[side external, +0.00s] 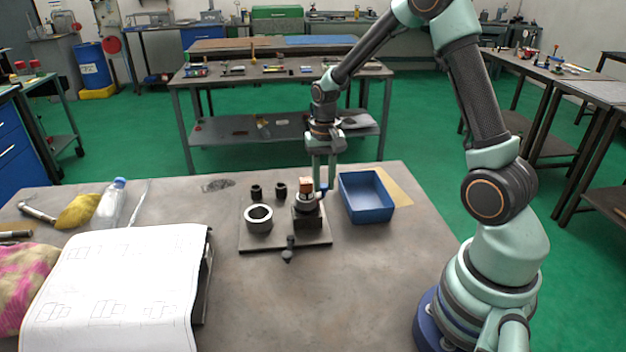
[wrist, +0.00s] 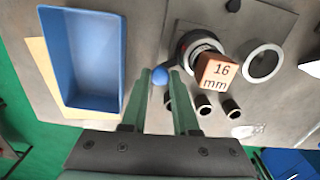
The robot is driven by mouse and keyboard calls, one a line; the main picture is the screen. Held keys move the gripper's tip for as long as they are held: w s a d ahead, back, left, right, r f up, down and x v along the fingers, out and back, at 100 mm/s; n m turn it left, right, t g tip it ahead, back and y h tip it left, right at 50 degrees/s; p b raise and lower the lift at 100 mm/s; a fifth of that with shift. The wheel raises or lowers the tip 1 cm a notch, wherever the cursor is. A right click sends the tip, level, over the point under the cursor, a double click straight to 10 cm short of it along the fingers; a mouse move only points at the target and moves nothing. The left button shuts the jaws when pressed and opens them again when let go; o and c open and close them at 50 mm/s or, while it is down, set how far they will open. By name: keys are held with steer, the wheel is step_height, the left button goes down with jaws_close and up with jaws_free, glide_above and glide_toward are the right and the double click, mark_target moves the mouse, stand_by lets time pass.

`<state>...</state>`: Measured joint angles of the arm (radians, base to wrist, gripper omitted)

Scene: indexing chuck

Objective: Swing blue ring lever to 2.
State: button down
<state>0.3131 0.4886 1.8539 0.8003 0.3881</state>
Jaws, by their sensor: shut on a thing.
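The chuck (side external: 308,215) stands on a square base plate (side external: 262,243), with a ring on its upper part (wrist: 200,44). A copper-brown block marked "16 mm" (wrist: 216,73) sits on top of the chuck and also shows in the side view (side external: 306,184). The blue ball knob of the ring lever (wrist: 160,76) lies between my fingertips, beside the chuck. My gripper (side external: 320,181) points down and is shut on this knob; its fingers flank it in the wrist view (wrist: 161,84). I cannot read any position numbers on the chuck.
A blue tray (side external: 366,205) stands close right of the chuck. A thick grey ring (side external: 259,219) and two small dark cylinders (side external: 256,191) (side external: 280,189) are left of it. A black-knobbed lever (side external: 288,255) sticks out at the plate's front. Drawings (side external: 115,285) cover the table's left front.

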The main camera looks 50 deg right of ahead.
steer(key=w+n, duration=0.1)
steer(key=n, duration=0.1)
steer(key=w+n, duration=0.1)
steer(key=n, duration=0.2)
steer(key=shift+w+r, duration=0.1)
steer(key=shift+w, duration=0.25)
steer(key=w+n, duration=0.1)
steer(key=n, duration=0.1)
steer(key=w+a+n, duration=0.1)
steer(key=n, duration=0.2)
steer(key=shift+w+a+n, duration=0.15)
steer(key=shift+a+n, duration=0.05)
steer(key=shift+n, duration=0.1)
steer(key=n, duration=0.1)
steer(key=w+a+n, duration=0.1)
steer(key=n, duration=0.1)
steer(key=shift+a, duration=0.15)
steer(key=shift+w+a+n, duration=0.15)
steer(key=shift+a+n, duration=0.15)
steer(key=shift+n, duration=0.4)
steer(key=shift+w+a+n, duration=0.1)
steer(key=shift+a+n, duration=0.15)
steer(key=shift+n, duration=0.45)
steer(key=c, duration=0.9)
jaws_free()
